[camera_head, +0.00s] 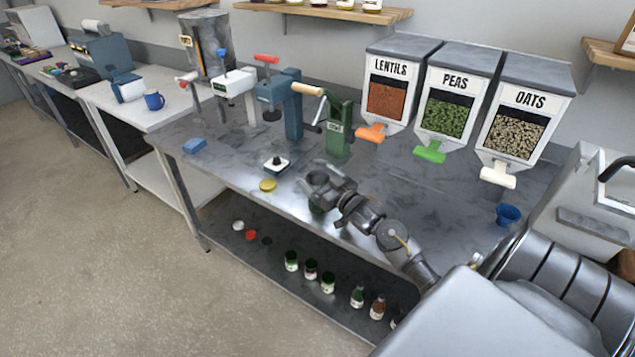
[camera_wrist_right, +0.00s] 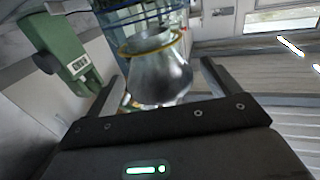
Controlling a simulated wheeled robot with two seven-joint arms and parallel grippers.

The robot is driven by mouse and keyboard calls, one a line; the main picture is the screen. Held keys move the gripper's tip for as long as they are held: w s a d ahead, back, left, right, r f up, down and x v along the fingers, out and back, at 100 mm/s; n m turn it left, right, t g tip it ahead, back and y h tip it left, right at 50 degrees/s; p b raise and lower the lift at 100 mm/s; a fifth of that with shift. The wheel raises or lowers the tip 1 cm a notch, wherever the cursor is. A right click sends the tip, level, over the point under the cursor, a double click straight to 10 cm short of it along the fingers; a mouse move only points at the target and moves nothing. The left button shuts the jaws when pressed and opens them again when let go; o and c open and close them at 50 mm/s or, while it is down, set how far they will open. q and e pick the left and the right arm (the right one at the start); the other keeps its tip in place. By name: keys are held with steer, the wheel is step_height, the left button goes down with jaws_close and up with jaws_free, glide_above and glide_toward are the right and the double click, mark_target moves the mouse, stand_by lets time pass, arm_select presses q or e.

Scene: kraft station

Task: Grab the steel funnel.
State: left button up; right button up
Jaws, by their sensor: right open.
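The steel funnel (camera_head: 318,178) is a grey metal piece with a round dark opening, near the front edge of the steel table. A little green shows just below it, too small to make out. My right gripper (camera_head: 328,187) is open at the funnel and partly covers it. In the right wrist view the funnel (camera_wrist_right: 160,78) shows its round rim and shiny bulging body between the two spread fingers of the right gripper (camera_wrist_right: 161,66). Gaps show beside the body, and I cannot tell whether either finger touches it. My left gripper is not in view.
A green press (camera_head: 340,130) stands behind the gripper, with a blue press (camera_head: 292,105) to its left. A black-and-white piece (camera_head: 276,164) and a yellow lid (camera_head: 268,185) lie left. Dispensers (camera_head: 447,100) stand behind; a blue cup-like piece (camera_head: 508,214) is at right. Jars (camera_head: 328,283) stand on the lower shelf.

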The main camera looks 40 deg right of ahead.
steer(key=shift+w, duration=1.25)
steer(key=shift+s, duration=0.1)
steer(key=c, duration=1.1)
